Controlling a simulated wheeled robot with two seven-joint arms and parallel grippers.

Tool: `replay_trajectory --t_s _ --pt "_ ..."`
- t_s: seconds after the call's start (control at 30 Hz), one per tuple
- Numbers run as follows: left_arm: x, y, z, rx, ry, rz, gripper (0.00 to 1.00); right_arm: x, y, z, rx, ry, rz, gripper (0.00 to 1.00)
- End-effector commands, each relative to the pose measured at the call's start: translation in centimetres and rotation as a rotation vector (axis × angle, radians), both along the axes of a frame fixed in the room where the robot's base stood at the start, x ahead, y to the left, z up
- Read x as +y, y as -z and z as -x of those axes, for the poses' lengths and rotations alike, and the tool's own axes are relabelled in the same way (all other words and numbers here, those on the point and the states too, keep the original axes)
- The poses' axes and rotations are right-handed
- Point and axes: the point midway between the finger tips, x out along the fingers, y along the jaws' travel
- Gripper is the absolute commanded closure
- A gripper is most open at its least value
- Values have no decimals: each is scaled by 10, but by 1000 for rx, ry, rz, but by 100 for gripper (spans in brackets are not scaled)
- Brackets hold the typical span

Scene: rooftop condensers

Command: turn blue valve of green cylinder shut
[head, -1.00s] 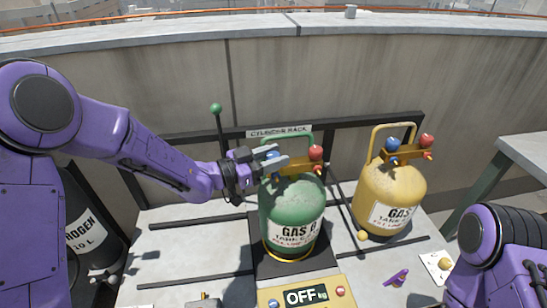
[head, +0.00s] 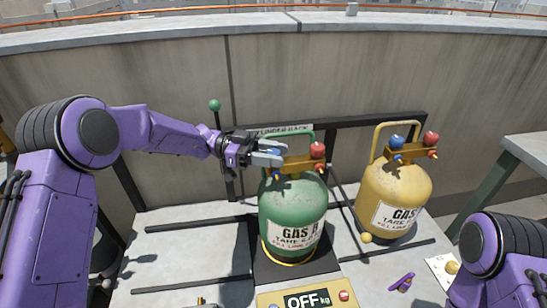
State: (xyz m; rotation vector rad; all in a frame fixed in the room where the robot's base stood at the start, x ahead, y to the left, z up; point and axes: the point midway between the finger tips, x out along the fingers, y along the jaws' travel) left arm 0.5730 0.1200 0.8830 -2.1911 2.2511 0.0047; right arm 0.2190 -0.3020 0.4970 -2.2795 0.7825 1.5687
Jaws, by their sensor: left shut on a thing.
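The green cylinder (head: 292,210), labelled GAS, stands upright on a dark scale plate in the middle of the bench. Its brass valve block carries a red valve (head: 317,150) on the right and a blue valve (head: 276,150) on the left, mostly covered by my fingers. My left gripper (head: 270,154) comes in from the left with its fingers shut on the blue valve. How far the valve is turned cannot be told. My right arm shows at the lower right, but its gripper is out of view.
A yellow cylinder (head: 392,195) with its own blue and red valves stands to the right. A scale display (head: 306,299) reads OFF in front. A purple item (head: 402,282) lies front right. A green-knobbed lever (head: 215,106) rises behind my left wrist. A wall runs behind.

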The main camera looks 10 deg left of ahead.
Motion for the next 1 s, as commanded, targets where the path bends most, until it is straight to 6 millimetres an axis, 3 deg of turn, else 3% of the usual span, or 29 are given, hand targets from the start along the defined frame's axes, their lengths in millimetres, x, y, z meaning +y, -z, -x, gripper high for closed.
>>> replay_trajectory --t_s 0.57,0.6,0.67,1.0 --pt "-1 -4 -1 -5 35 8 89 0 3 0 0 0 0 57" --pt "0 -4 -1 -5 35 8 55 0 3 0 0 0 0 57" --pt "-1 -4 -1 -4 35 8 38 0 3 0 0 0 0 57" --pt "5 -1 -1 -3 34 4 38 0 4 0 0 0 0 57"
